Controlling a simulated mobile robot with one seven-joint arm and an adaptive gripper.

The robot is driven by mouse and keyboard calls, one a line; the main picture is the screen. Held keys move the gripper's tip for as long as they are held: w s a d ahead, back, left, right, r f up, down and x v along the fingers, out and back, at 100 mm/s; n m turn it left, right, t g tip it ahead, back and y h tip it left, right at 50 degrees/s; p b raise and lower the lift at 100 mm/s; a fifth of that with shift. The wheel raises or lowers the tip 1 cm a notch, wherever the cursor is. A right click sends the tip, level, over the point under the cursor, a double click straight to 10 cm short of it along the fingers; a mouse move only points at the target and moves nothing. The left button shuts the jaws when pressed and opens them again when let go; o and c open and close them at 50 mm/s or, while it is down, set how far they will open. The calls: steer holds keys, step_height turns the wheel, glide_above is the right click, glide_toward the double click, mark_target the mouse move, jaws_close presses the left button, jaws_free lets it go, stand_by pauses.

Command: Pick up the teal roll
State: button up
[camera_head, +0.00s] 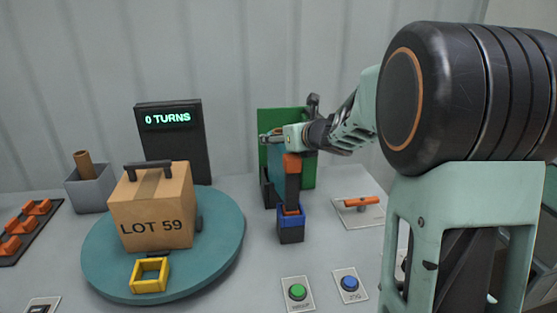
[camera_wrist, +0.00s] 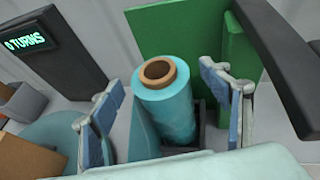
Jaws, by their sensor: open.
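The teal roll (camera_wrist: 172,112) stands upright in the wrist view, with a brown cardboard core at its top. It stands in front of a green panel (camera_wrist: 205,45), with its lower end by a dark holder (camera_wrist: 203,135). In the head view the roll (camera_head: 276,162) is partly hidden behind a dark and orange upright part. My gripper (camera_wrist: 158,88) is open, with one finger on each side of the roll. A gap shows on the left; contact on the right cannot be told. In the head view my gripper (camera_head: 275,138) is at the height of the roll's top.
A teal turntable (camera_head: 225,240) carries a box marked LOT 59 (camera_head: 153,215) and a yellow frame (camera_head: 150,285). A dark display (camera_head: 172,140) reads "0 TURNS". A green button (camera_head: 297,291), a blue button (camera_head: 349,283) and an orange-handled tool (camera_head: 362,201) lie nearby.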

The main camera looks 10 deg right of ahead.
steer(key=shift+w+a+f, duration=0.1)
steer(key=shift+w, duration=0.15)
steer(key=shift+c, duration=0.6)
jaws_close()
steer(key=shift+r, duration=0.2)
